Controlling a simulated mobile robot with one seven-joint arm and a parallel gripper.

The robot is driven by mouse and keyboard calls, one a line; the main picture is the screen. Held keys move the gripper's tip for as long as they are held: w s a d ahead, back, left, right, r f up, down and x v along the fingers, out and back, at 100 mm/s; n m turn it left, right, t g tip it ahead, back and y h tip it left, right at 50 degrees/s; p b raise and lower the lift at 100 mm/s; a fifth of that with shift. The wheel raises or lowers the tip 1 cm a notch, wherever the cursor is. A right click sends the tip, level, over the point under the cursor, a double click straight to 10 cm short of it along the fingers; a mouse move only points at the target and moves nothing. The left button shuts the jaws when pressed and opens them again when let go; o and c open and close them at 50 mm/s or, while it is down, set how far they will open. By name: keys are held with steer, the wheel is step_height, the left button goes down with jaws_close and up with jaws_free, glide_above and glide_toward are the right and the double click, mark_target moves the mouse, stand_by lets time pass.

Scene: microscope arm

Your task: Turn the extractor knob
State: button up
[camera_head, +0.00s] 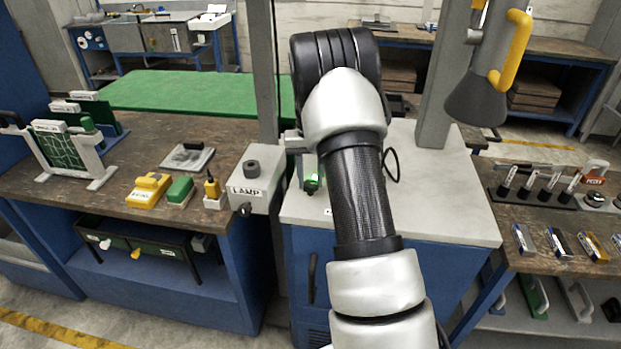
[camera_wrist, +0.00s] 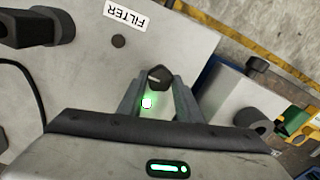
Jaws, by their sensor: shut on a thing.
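In the wrist view, a small dark knob (camera_wrist: 158,76) stands on a pale grey panel. It is the likely extractor knob, but I see no label naming it. My gripper (camera_wrist: 160,88) has one finger on each side of the knob and is shut on it. A green light shines between the fingers, just below the knob. In the head view my arm hides the knob and most of my gripper. The grey extractor hood (camera_head: 476,101) with its yellow handle (camera_head: 511,50) hangs at the right.
A FILTER label (camera_wrist: 127,15) sits on the same panel, near a dark round spot (camera_wrist: 118,40). A LAMP box (camera_head: 252,180) with a dark knob on top stands close to the left of my arm. The pale worktop (camera_head: 450,205) is clear right of my arm.

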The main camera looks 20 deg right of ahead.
mark_target(310, 183)
stand_by(0.4)
steer(key=o, duration=1)
steer(key=shift+o, duration=0.2)
steer(key=shift+r, duration=0.1)
step_height(310, 183, up, 17)
steer(key=shift+r, duration=0.15)
